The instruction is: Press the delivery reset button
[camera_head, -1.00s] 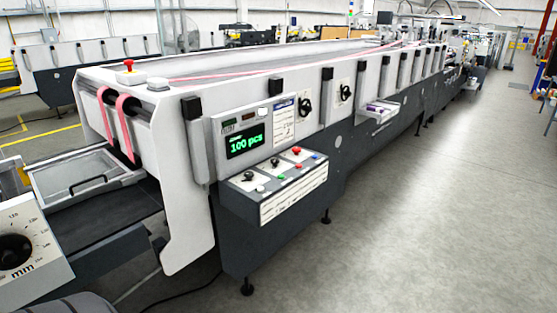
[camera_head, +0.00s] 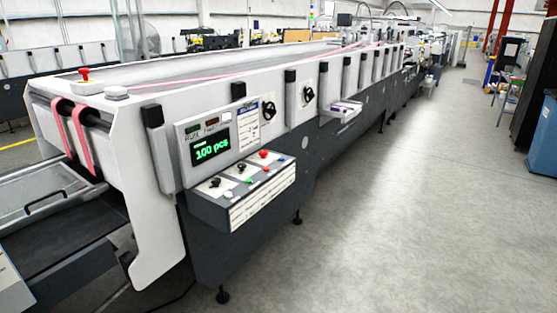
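The folder gluer's control box (camera_head: 243,192) juts from the near side of the machine. Its sloped top carries a red button (camera_head: 263,154), a green button (camera_head: 249,182), a small red button (camera_head: 266,170), a blue button (camera_head: 277,159), a white button (camera_head: 228,195) and black selector knobs (camera_head: 215,182). Above it a display (camera_head: 211,149) reads "100 pcs" in green. I cannot read the labels, so I cannot tell which button is the delivery reset. Neither of my grippers is in view.
A red emergency button (camera_head: 85,74) sits on top of the machine's near end. Black feet (camera_head: 222,296) stand on the floor below. The grey floor (camera_head: 400,220) to the right is clear. A blue cabinet (camera_head: 543,138) stands at the right edge.

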